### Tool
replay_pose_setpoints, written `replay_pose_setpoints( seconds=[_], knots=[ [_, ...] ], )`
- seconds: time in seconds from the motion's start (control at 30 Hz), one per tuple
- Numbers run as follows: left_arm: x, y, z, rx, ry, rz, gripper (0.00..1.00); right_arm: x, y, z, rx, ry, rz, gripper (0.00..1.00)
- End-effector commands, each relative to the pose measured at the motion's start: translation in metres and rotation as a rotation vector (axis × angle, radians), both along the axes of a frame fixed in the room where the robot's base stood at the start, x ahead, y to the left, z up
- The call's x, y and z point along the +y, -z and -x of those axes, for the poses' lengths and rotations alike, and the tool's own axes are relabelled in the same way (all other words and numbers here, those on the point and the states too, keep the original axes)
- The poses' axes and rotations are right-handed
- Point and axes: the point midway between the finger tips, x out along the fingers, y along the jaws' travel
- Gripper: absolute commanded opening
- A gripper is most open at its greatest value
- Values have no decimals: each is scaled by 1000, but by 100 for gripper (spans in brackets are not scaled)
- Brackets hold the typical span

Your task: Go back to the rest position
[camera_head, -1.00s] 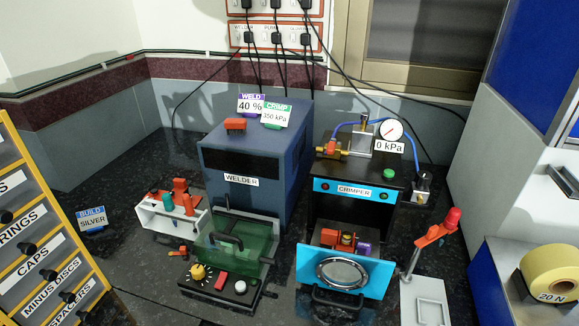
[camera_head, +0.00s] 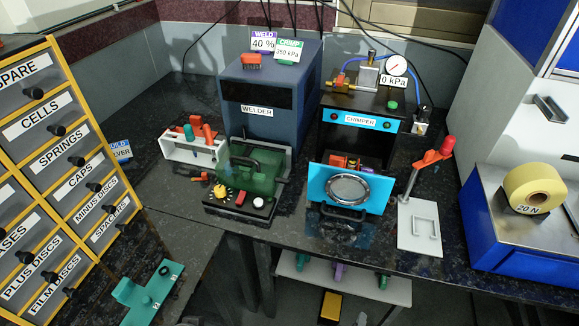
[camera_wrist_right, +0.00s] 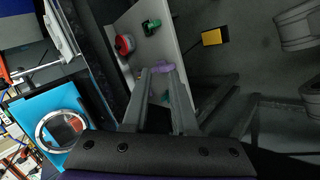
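My right gripper (camera_wrist_right: 160,76) shows in the right wrist view with its two grey fingers apart. It looks empty; a purple item shows beyond the fingertips, apparently not gripped. In the head view I cannot make out the right gripper clearly at the bottom edge. My left gripper is not in view. The blue welder (camera_head: 268,95) stands on the dark bench with a green guard (camera_head: 255,172) in front. The black crimper (camera_head: 357,137) stands to its right, with a blue front plate and round window (camera_head: 349,189).
A yellow-framed drawer cabinet (camera_head: 75,190) stands at the left. A teal fixture (camera_head: 150,290) is at bottom left. A low shelf (camera_head: 362,287) with small coloured items lies below the bench edge. At right are a red-topped stand (camera_head: 418,228) and a tape roll (camera_head: 535,187).

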Motion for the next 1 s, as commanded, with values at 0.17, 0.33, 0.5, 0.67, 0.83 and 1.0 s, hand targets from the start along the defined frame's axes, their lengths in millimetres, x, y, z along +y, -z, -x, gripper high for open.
replay_pose_setpoints(
  seconds=[0.17,0.33,0.5,0.67,0.83,1.0],
  knots=[
    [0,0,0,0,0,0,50,-23,12,15,112,252,-297,26],
    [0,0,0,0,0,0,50,-27,6,20,130,425,-529,26],
    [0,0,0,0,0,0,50,-30,-8,20,103,568,-723,26],
    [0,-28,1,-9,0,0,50,-28,-42,19,82,607,-800,26],
    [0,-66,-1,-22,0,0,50,-28,-79,18,71,600,-801,26],
    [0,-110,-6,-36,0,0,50,-28,-123,13,59,594,-805,26]
  ],
)
